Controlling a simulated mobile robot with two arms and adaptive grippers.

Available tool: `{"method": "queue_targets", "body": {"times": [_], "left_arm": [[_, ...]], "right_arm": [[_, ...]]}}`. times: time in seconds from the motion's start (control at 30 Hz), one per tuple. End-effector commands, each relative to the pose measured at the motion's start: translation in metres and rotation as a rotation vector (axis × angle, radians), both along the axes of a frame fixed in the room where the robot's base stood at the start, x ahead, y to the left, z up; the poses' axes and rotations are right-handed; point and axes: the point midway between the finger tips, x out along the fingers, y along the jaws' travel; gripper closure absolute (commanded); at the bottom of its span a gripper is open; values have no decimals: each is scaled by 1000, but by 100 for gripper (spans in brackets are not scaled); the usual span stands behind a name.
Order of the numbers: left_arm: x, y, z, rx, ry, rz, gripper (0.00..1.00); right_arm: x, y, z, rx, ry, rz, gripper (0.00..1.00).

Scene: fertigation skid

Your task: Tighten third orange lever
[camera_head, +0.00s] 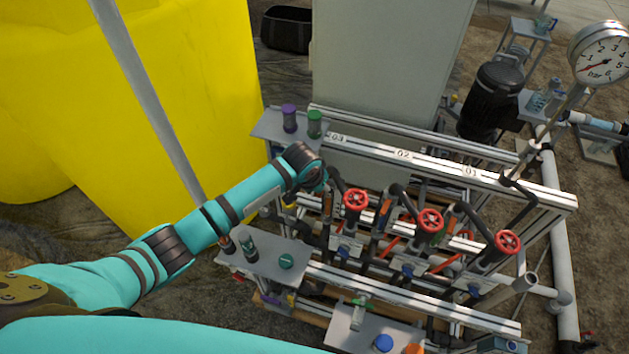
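A skid frame with rails marked 03, 02 and 01 from left to right carries a row of orange levers. One orange lever (385,211) stands by the middle pipes, and another (447,217) is further right. A third, narrow orange part (328,204) shows at the left end, below the 03 label, partly covered by my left arm's wrist. My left gripper (325,186) is at that left end, close to this part. Its fingers are mostly hidden behind the wrist, so contact and opening cannot be told. My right gripper is out of view.
Red handwheels (355,200), (430,220), (507,242) stick up along the skid. Small shelves hold purple and green capped bottles (289,118), (314,123). A yellow tank (130,90) stands left, a grey cabinet (385,60) behind, and a pressure gauge (600,54) at right.

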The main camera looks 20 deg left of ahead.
Motion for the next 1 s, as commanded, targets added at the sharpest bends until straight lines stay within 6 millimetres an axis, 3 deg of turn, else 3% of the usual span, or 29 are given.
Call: {"method": "queue_targets", "body": {"times": [0.3,0.5,1.0], "left_arm": [[-25,6,61,0,-3,-2,62],[-35,8,87,0,-2,0,62],[-38,9,95,0,0,0,62]], "right_arm": [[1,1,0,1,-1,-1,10],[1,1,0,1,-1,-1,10],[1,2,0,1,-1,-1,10]]}}
